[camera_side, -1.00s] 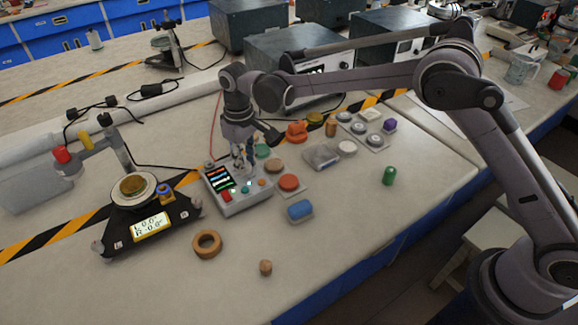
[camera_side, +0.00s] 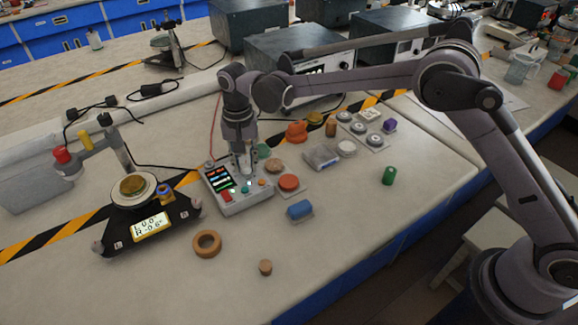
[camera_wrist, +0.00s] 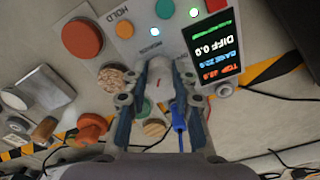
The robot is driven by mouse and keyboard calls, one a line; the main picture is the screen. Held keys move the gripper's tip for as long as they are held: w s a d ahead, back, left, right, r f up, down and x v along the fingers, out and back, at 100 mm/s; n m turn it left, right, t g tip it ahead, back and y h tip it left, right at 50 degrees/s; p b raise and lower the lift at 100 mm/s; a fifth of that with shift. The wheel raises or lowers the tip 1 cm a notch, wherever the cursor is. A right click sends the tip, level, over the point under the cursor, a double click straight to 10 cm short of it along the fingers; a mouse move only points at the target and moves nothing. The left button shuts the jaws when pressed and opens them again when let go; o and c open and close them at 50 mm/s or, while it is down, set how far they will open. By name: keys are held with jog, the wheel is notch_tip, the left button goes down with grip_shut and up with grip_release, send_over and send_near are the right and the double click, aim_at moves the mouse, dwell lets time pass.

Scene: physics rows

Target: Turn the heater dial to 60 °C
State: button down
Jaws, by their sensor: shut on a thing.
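A light control box (camera_side: 240,201) with a dark lit display (camera_side: 219,178) and coloured buttons stands on the bench. In the wrist view its display (camera_wrist: 212,47) shows coloured lines, one reading DIFF 0.0. My gripper (camera_side: 242,172) points down over the back of this box. A blue part (camera_wrist: 178,117) shows beside the right finger.
A black tilt stand (camera_side: 122,232) with a round plate and lit readout is left of the box. A red disc (camera_side: 289,182) sits right of the box. The front bench is mostly clear.

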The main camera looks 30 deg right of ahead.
aim_at(246, 165)
jog(key=shift+m, duration=0.5)
jog(key=c, duration=1.1)
grip_release()
jog(key=shift+r, duration=0.1)
notch_tip(246, 165, up, 12)
jog(key=shift+f, duration=0.1)
